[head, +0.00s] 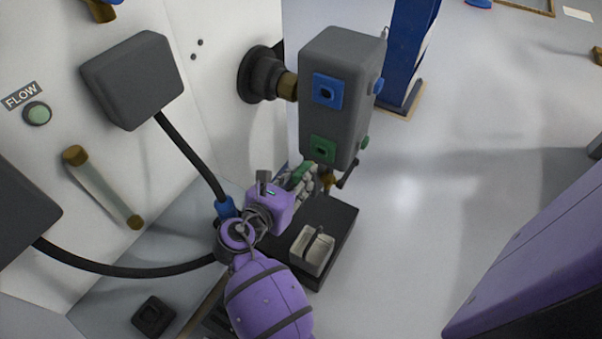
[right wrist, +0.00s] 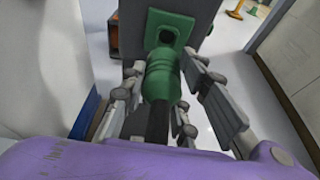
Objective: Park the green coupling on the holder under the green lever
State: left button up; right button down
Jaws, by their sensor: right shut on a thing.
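The green coupling (right wrist: 158,80) sits between the fingers of my right gripper (head: 304,182), which is shut on it. A black hose end shows behind the coupling in the right wrist view. The coupling points at the green square socket (head: 322,149) on the lower front of the grey block; the socket also shows in the right wrist view (right wrist: 178,27). I cannot tell whether coupling and socket touch. A small green knob (head: 365,142), perhaps the green lever, is on the block's right side. I cannot make out a holder for certain. My left gripper is not in view.
A blue socket (head: 328,91) and blue knob (head: 378,86) are higher on the grey block (head: 345,55). A blue coupling (head: 227,207) on a black hose is close by my right wrist. Below is a dark tray (head: 341,225) with a pale bin (head: 313,252).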

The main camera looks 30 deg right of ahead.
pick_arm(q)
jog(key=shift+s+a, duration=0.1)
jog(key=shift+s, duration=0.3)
pick_arm(e)
jog(key=shift+s+a, duration=0.15)
jog(key=shift+a, duration=0.05)
